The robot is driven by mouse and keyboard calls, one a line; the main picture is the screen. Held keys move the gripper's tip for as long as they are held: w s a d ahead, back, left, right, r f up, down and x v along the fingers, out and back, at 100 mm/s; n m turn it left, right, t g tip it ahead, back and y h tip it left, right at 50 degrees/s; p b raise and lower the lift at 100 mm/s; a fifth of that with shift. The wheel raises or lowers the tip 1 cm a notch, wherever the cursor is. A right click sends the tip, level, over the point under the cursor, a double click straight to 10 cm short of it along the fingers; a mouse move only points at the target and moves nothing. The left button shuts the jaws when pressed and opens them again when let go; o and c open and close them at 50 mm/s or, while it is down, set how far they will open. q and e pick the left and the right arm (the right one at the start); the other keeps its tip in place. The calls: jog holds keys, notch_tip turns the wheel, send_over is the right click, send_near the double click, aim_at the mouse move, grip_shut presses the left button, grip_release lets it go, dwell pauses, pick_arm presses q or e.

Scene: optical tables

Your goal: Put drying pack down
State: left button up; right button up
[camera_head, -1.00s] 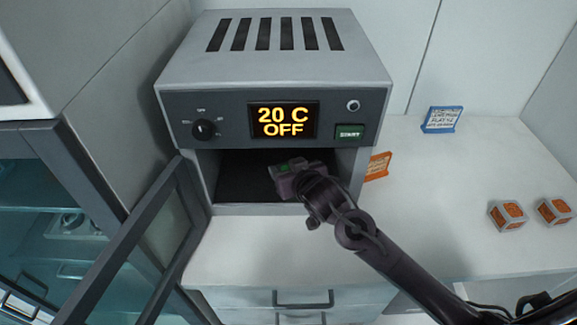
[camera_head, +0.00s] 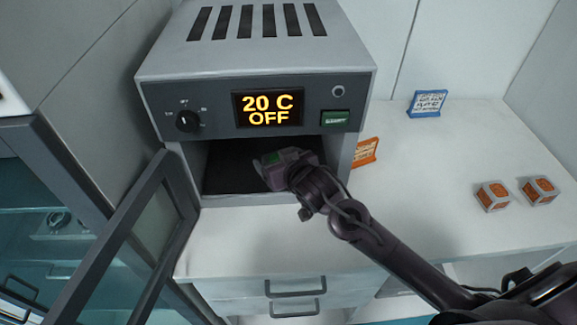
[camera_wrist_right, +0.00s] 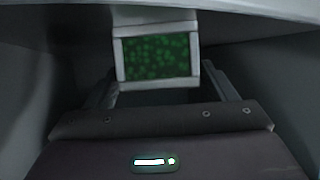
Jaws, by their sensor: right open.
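The drying pack (camera_wrist_right: 158,58) is a small pale-framed block with a speckled green face. In the right wrist view it is between the grey fingers of my open right gripper (camera_wrist_right: 160,80), inside the chamber. I cannot tell whether the fingers touch it or whether it rests on the floor. In the head view my right gripper (camera_head: 264,165) reaches into the oven (camera_head: 255,62) through its open front, with a small green patch near its tip. My left gripper is not in view.
The oven's glass door (camera_head: 150,225) stands open to the left. Its display reads 20 C OFF. On the white counter (camera_head: 430,185) to the right are an orange sign (camera_head: 364,152), a blue sign (camera_head: 427,103) and two orange-labelled cubes (camera_head: 492,196). The counter between them is clear.

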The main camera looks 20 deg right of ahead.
jog(key=b+v, duration=0.1)
jog(key=v, duration=0.9)
jog(key=shift+s, duration=0.25)
jog(key=shift+s, duration=0.1)
